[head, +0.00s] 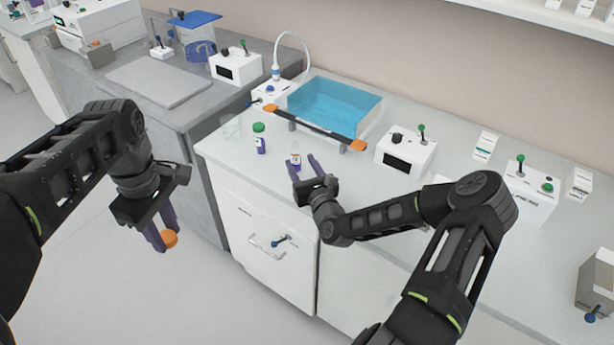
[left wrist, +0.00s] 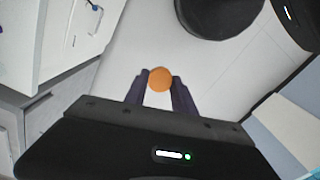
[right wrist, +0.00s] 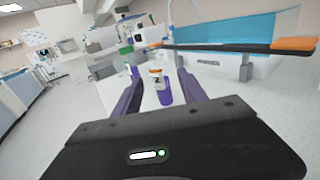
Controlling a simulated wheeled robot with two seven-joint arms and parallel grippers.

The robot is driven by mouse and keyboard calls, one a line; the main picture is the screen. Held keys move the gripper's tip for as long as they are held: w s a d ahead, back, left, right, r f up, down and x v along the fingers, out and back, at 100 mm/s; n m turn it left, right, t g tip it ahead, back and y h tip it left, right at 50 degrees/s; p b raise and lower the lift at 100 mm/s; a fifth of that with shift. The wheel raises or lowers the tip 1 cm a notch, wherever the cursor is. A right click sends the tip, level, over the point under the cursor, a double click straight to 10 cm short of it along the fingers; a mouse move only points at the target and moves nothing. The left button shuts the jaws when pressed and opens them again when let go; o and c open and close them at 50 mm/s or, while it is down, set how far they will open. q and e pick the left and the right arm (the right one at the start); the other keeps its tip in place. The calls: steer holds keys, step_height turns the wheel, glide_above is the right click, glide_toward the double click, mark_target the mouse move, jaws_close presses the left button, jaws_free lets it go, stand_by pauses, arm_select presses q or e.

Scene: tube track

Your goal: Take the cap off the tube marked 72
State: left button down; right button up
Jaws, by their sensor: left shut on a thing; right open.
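My left gripper (head: 167,242) is shut on an orange cap (head: 170,238), held in the air in front of the cabinets. The cap also shows between the fingers in the left wrist view (left wrist: 160,79). A small tube (head: 295,157) with a label stands upright on the counter; no orange cap shows on it in the head view. My right gripper (head: 304,167) is open close to this tube, which shows between its fingers in the right wrist view (right wrist: 156,77). The number on the label is too small to read surely. A green-capped tube (head: 260,139) stands to its left.
A blue water tank (head: 335,105) stands behind the tubes, with a dark bar with orange ends (head: 315,127) along its front. A glass beaker (head: 232,127) is at the left counter edge. A white control box (head: 405,153) stands to the right.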

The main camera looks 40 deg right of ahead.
arm_select(q)
steer(key=shift+f, duration=0.3)
arm_select(e)
steer(key=v, duration=0.4)
steer(key=shift+s, duration=0.25)
steer(key=shift+a, duration=0.1)
